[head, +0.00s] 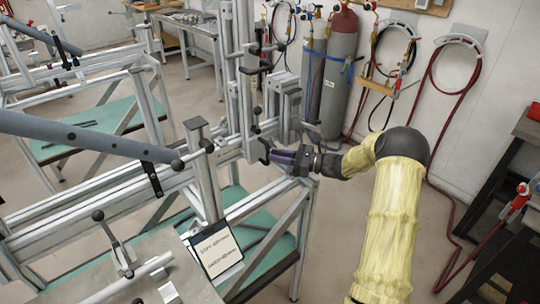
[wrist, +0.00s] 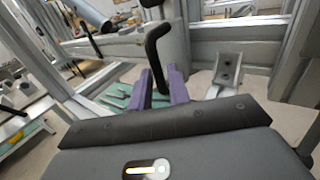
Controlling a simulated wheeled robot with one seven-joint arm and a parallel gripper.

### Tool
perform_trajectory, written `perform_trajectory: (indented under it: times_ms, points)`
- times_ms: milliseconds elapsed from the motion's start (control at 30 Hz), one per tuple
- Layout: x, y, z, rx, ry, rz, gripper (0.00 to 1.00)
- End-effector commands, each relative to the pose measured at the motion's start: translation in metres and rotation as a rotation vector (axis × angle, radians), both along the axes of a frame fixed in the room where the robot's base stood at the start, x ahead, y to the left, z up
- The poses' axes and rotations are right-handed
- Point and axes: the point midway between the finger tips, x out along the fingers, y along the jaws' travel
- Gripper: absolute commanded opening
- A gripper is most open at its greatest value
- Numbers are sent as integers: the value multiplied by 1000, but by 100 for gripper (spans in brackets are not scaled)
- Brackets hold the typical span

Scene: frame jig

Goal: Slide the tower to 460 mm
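The tower (head: 243,85) is an upright of grey aluminium profile on the near frame's long rail (head: 130,190). A black cranked handle (head: 264,150) projects low from its right side. My gripper (head: 279,156) reaches in from the right at this handle. In the wrist view the black handle (wrist: 155,50) rises between the purple fingers of my gripper (wrist: 160,78). The scale and any 460 mm mark are not readable.
A clipboard sheet (head: 215,248) hangs at the frame's front, its text unreadable. A blue-grey tube (head: 80,135) crosses the frame at left. A clamp (head: 120,245) stands on the near plate. Gas cylinders (head: 340,70) and red hoses line the wall behind. Open floor lies right of the frame.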

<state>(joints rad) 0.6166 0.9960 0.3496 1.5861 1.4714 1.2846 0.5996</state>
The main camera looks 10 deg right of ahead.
Motion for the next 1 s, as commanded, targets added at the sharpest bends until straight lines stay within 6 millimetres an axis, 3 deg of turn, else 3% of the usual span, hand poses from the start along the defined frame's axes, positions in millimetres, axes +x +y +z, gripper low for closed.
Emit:
perform_trajectory:
  times_ms: [600,767,1000]
  points:
    - [-58,-108,0,0,-2,-4,18]
    - [-66,-122,1,0,-1,-3,18]
    - [-68,-124,1,0,-1,-1,18]
